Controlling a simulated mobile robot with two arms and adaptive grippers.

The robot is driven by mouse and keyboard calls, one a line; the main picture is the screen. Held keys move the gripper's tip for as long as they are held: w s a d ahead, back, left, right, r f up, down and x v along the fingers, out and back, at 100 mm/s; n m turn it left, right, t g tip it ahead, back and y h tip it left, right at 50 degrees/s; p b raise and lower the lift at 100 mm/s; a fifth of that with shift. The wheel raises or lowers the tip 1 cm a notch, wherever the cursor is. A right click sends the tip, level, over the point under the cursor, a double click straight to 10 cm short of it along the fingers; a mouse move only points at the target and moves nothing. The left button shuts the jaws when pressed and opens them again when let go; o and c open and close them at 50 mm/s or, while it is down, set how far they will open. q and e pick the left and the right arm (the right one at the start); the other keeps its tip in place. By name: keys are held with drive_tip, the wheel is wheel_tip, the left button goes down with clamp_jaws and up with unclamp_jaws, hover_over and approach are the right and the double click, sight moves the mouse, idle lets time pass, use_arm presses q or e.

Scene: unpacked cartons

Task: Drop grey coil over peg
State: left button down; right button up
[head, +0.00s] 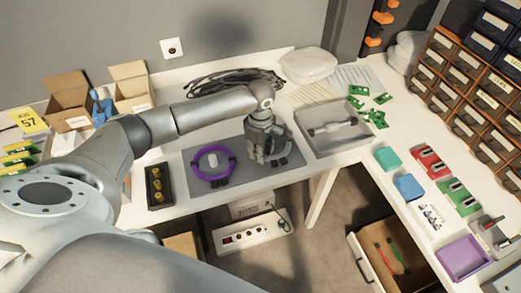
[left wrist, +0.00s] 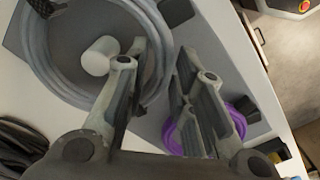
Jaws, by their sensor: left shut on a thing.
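The grey coil (left wrist: 48,78) fills the upper left of the left wrist view, with a white peg (left wrist: 97,56) showing inside its ring. My left gripper (head: 268,157) points down over the grey mat (head: 233,184) and is shut on the coil's rim; its fingers also show in the left wrist view (left wrist: 160,75). In the head view the gripper mostly hides the coil and its peg. I cannot tell whether the coil rests on the mat. A purple coil (head: 231,166) lies around another white peg (head: 213,160) to the left. My right gripper is out of view.
A grey tray (head: 358,142) stands close on the right of the mat. A black holder (head: 158,196) with yellow parts is on the left. Black cables (head: 222,80) lie behind, near open cartons (head: 131,88). The table's front edge is near the mat.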

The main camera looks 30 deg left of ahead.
use_arm(q)
drive_tip(key=shift+f+b, duration=0.75)
drive_tip(key=shift+f, duration=0.2)
drive_tip(key=c, duration=1.1)
unclamp_jaws()
drive_tip(key=shift+c, duration=0.2)
wheel_tip(320, 180, up, 12)
